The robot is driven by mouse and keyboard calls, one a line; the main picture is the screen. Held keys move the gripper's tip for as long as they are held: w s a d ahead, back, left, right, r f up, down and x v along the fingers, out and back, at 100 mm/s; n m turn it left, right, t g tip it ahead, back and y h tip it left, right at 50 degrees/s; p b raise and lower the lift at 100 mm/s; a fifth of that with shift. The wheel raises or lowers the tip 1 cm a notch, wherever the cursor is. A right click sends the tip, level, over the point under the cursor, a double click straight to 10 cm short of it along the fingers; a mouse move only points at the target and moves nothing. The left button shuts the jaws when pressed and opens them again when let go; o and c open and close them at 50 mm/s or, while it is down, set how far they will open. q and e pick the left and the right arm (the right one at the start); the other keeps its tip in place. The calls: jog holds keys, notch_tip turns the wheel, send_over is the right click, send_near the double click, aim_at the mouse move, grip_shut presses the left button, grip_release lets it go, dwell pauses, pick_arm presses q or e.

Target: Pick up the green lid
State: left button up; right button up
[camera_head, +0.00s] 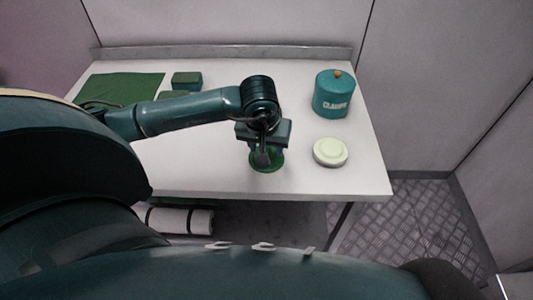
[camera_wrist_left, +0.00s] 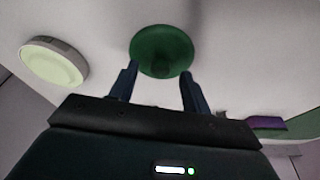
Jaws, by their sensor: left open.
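The green lid (camera_head: 266,165) is a round dark green disc near the front edge of the white table, partly hidden under my left gripper (camera_head: 264,154). In the left wrist view the green lid (camera_wrist_left: 162,48) lies just beyond the fingertips, roughly centred between them. There my left gripper (camera_wrist_left: 160,82) is open with nothing between its fingers. I cannot tell whether a fingertip touches the lid. My right gripper is in neither view.
A pale round lid (camera_head: 330,152) lies to the right, and also shows in the wrist view (camera_wrist_left: 53,62). A teal labelled canister (camera_head: 334,95) stands behind it. A green mat (camera_head: 120,87) and a green box (camera_head: 187,79) are at the back left. A purple item (camera_wrist_left: 266,122) shows in the wrist view.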

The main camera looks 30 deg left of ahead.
pick_arm(q)
jog(key=shift+w+f, duration=0.15)
jog(key=shift+f, duration=0.35)
grip_shut()
